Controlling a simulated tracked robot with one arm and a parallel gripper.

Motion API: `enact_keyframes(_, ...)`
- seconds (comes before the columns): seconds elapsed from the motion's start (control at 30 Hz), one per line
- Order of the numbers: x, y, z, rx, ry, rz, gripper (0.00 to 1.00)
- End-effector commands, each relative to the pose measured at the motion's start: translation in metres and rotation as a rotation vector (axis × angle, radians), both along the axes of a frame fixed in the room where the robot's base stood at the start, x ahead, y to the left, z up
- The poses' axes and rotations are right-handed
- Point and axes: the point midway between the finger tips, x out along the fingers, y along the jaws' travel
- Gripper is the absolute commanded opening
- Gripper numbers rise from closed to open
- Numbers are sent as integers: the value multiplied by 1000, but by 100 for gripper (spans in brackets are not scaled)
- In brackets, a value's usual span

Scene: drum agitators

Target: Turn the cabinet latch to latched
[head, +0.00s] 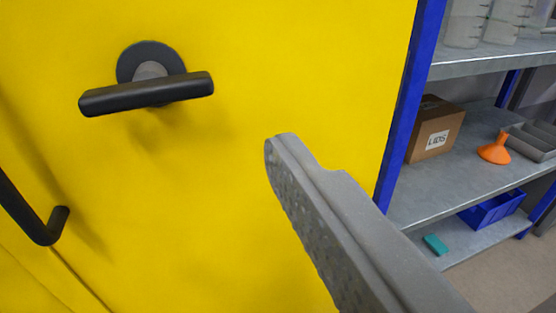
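The cabinet latch (147,92) is a black lever on a round black rosette, on the yellow cabinet front (230,60) at the upper left. The lever lies nearly level in the picture, its right end slightly higher. One grey finger of my gripper (285,150) shows, reaching in from the lower right. Its tip is to the right of and below the lever, apart from it in the picture. No second finger can be made out, so the opening cannot be judged. Nothing is seen held.
A black bar handle (42,228) is on the cabinet at the left edge. A blue-posted shelf rack (480,184) stands at the right, with a cardboard box (436,128), an orange funnel (494,150), grey trays and a blue bin (492,209).

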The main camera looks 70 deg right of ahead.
Motion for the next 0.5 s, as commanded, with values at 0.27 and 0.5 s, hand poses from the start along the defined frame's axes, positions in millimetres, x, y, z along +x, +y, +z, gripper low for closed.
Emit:
enact_keyframes(0.27,-2,-16,-8,-31,17,-43,98)
enact_keyframes(0.5,19,-45,-10,-29,18,-45,98)
